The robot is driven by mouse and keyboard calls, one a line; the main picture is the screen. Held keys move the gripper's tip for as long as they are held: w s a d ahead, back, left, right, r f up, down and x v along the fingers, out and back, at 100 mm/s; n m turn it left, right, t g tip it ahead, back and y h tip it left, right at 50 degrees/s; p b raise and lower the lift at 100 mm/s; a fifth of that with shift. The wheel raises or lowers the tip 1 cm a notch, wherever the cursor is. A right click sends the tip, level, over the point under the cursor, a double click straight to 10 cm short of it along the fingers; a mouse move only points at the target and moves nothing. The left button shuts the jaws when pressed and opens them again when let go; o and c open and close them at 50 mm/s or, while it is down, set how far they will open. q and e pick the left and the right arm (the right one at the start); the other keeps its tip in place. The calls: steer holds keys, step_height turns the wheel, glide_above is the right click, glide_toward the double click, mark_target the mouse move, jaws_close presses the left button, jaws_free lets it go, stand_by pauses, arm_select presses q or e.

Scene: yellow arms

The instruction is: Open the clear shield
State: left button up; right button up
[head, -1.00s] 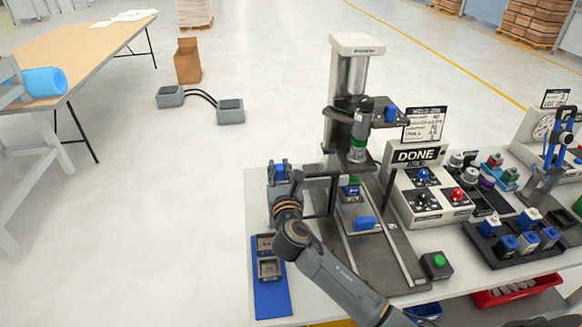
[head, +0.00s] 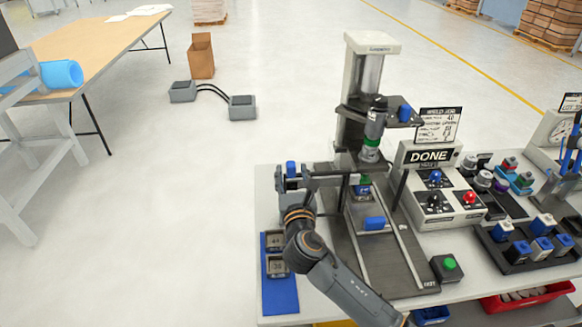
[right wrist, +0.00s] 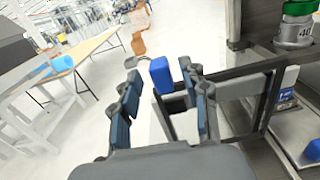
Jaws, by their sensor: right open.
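The clear shield shows mainly as a dark frame (right wrist: 245,85) beside the press; its clear panel is hard to make out. A blue handle (right wrist: 160,75) stands in the gap between the fingers of my right gripper (right wrist: 160,95) in the right wrist view. In the head view the blue handle (head: 291,168) shows at the left of the press, with my right gripper (head: 294,184) at it. The right gripper is open, with its fingers on either side of the handle; I cannot tell if they touch it. My left gripper is not in view.
The press (head: 372,45) stands behind the shield frame. A control box with a DONE sign (head: 430,156) and a green button (head: 449,264) are to its right. A blue tray (head: 281,302) lies at the front left of the bench. Open floor is left of the bench.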

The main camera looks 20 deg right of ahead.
steer(key=v, duration=0.9)
steer(key=shift+w, duration=0.1)
